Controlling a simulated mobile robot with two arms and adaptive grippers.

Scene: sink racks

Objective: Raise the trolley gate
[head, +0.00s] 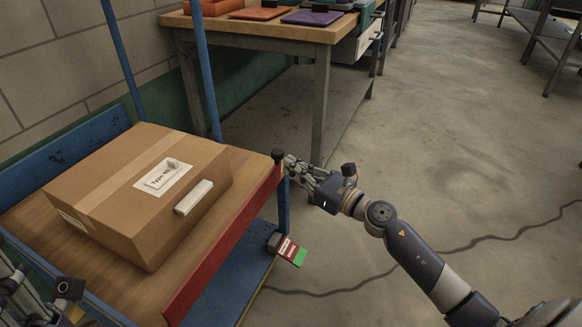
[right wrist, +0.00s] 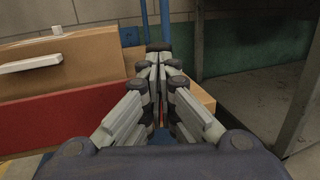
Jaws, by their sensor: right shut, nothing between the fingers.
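The trolley (head: 150,262) has a wooden deck and blue frame. Its gate, a red board (head: 225,245), runs along the deck's right edge, with a black knob (head: 278,155) at its far end. The gate shows as a red panel (right wrist: 70,117) in the right wrist view. My right gripper (head: 290,168) is shut and empty, fingertips beside the knob end; I cannot tell if they touch. It also fills the middle of the right wrist view (right wrist: 160,65). My left gripper (head: 22,285) shows partly at the lower left; its fingertips are unclear.
A taped cardboard box (head: 95,195) with a white label and handle sits on the deck. A red-and-green tag (head: 290,250) hangs by the lower blue shelf. A workbench (head: 255,27) stands behind. The floor at right is open, with a cable (head: 480,240) across it.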

